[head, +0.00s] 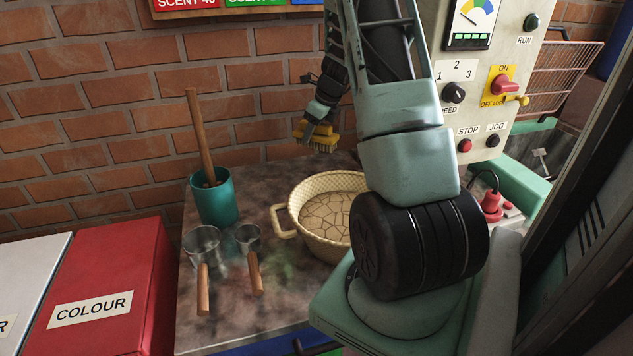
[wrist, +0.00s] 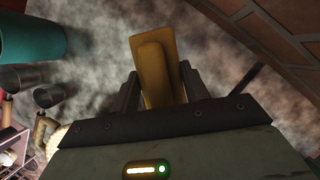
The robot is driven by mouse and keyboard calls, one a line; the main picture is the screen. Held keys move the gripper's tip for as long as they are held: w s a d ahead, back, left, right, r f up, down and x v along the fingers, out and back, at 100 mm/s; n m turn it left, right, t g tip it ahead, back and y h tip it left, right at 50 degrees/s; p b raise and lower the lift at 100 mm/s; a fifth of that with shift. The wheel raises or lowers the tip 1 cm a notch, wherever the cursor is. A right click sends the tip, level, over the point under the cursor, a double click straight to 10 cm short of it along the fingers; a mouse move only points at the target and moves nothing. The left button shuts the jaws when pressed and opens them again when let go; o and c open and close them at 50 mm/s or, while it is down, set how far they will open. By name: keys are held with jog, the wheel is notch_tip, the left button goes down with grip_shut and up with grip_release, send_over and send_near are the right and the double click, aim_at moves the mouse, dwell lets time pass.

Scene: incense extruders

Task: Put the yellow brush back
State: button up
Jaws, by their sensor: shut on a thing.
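The yellow brush (head: 319,137) is in my gripper (head: 318,122), held in the air above the back of the work table (head: 275,300), near the brick wall. Its bristles point down in the head view. In the wrist view the yellow brush (wrist: 153,62) stands between the two dark fingers of my gripper (wrist: 160,88), which are shut on it. The brush is clear of the table surface. My arm hides part of the table and the area to the right.
A teal cup (head: 215,198) with a wooden stick stands left on the table. Two metal scoops (head: 203,245) lie in front of it. A cream basket (head: 327,212) with a cracked brown filling stands right of them. A control panel (head: 490,80) rises at the right.

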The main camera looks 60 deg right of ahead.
jog(key=shift+w+d+f+b, duration=0.1)
jog(key=shift+d+f+b, duration=0.1)
jog(key=shift+f, duration=0.25)
jog(key=shift+d+f+b, duration=0.1)
jog(key=shift+f+b, duration=0.1)
jog(key=shift+f, duration=0.25)
notch_tip(320, 180, down, 10)
jog(key=shift+r, duration=0.25)
jog(key=shift+f+b, duration=0.15)
jog(key=shift+b, duration=0.15)
jog(key=o, duration=1)
jog(key=shift+c, duration=0.2)
